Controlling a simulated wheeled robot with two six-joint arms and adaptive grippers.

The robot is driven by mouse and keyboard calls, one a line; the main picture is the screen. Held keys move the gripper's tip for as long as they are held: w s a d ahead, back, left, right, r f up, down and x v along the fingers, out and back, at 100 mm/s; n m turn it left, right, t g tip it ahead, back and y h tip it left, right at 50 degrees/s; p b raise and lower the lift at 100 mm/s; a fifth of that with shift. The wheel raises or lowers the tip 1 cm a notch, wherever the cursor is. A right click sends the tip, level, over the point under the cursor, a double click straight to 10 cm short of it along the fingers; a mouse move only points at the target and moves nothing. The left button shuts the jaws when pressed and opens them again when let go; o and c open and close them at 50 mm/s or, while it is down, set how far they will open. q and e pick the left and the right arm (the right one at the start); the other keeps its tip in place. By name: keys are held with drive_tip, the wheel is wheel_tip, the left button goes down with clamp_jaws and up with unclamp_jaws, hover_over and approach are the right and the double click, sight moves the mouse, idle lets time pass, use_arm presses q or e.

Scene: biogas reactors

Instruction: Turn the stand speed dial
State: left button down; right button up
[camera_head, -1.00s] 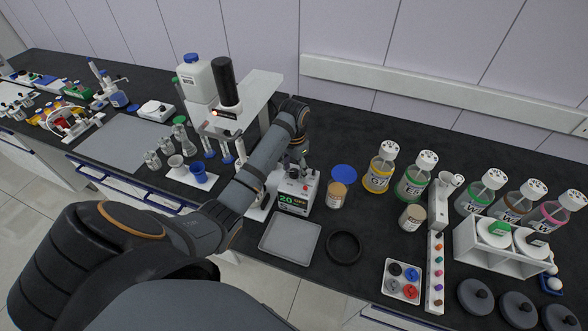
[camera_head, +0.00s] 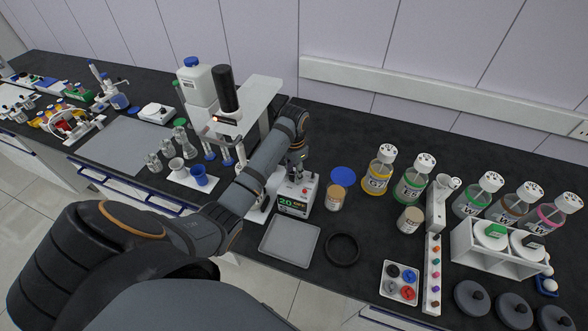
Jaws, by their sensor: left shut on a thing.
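The stand (camera_head: 262,88) has a white top and a black cylindrical motor (camera_head: 227,90) with a small orange light. In front of it is a white control box (camera_head: 297,194) with a dark display reading "20 OFF" in green and red, and a small red spot on top. My left gripper (camera_head: 297,164) points down at the top back of this box, shut on a small part there. That part, apparently the dial, is hidden by the fingers and too small to make out. My right gripper is not in view.
A brown-labelled jar (camera_head: 335,198) and a blue disc (camera_head: 343,176) are close right of the box. A grey tray (camera_head: 290,241) and a black ring (camera_head: 342,248) lie in front. Blue cups and flasks stand left; capped bottles (camera_head: 413,180) stand right.

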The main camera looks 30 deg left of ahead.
use_arm(q)
drive_tip(key=m+p, duration=0.2)
drive_tip(key=shift+r+m+p, duration=0.3)
drive_tip(key=m+p, duration=0.1)
drive_tip(key=m, duration=0.1)
drive_tip(key=shift+f+m+p, duration=0.1)
drive_tip(key=shift+m+p, duration=0.2)
drive_tip(key=shift+m, duration=0.1)
drive_tip(key=m, duration=0.2)
drive_tip(key=shift+f+m, duration=0.15)
drive_tip(key=shift+m, duration=2.25)
drive_tip(key=c, duration=1)
unclamp_jaws()
